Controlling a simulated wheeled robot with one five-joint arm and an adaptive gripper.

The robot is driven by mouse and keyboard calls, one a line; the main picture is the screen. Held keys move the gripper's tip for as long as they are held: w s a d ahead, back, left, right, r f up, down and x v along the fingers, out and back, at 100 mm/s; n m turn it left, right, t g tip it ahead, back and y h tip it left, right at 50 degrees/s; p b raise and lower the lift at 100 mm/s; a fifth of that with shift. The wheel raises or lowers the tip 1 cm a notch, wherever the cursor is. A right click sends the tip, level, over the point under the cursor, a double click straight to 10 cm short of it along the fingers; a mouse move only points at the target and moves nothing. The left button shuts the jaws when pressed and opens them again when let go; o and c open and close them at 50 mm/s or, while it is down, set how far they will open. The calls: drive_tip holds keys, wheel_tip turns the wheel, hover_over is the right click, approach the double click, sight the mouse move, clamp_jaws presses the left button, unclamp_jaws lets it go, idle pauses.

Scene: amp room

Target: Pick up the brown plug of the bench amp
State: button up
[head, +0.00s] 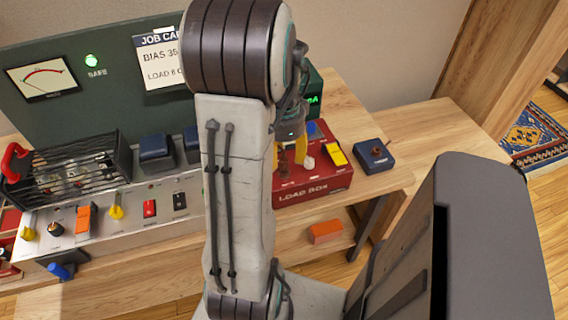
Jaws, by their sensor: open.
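The bench amp (130,238) stands at the left with a pale front panel and a black grille on top. A small brown piece (283,165), which looks like the brown plug, shows upright at the red load box (313,190). My gripper (289,157) is over the load box's left part, behind my arm, with yellow fingertips apart. The brown piece appears between or just beside the fingertips; I cannot tell whether they touch it. My arm hides part of the amp, the box's left edge and most of the gripper.
A yellow block (335,153) and a white knob (309,163) are on the load box. A dark blue box (374,156) stands to its right. An orange block (325,232) lies on the lower shelf. The wooden bench (435,125) is clear at the right.

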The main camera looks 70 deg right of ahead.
sight(284, 156)
drive_tip(key=shift+f, duration=1.65)
drive_tip(key=shift+c, duration=0.2)
clamp_jaws()
